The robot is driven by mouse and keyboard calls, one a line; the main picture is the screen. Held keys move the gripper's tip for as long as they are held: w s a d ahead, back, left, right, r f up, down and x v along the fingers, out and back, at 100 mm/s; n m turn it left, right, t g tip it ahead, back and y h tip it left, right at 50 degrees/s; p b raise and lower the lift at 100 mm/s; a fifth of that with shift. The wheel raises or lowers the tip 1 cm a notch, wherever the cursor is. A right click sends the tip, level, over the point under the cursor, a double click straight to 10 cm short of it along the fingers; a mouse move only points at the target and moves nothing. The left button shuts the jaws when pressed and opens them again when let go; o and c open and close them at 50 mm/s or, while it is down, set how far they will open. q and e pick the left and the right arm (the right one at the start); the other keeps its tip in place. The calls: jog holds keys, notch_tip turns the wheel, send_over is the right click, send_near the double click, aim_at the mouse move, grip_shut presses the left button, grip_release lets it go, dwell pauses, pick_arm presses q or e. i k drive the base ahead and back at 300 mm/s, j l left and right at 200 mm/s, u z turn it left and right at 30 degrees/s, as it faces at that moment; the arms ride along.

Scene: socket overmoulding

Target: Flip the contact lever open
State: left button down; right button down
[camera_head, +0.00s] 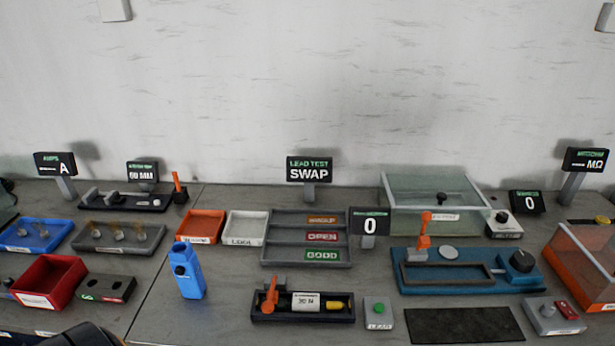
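Three orange levers are in view, and no label marks one as the contact lever. One orange lever (270,297) is at the left end of a low black fixture (260,317), front centre; it stands up from a grey block. Another orange lever (424,232) stands upright on the blue fixture (470,283) at the right. A third, thin orange lever (177,182) stands at the right end of a dark gauge bed (125,204) at the back left. Neither gripper's fingers show. A dark rounded shape at the bottom left edge may be part of my arm.
The black fixture also holds a white-labelled cylinder (305,301) with a yellow tip. A green button box (379,312) is close on its right. A blue handheld device (188,271) stands to its left. A three-slot grey tray (348,238) is behind. A black mat (463,325) lies front right.

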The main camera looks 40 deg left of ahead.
aim_at(272, 295)
jog(key=u, duration=1.4)
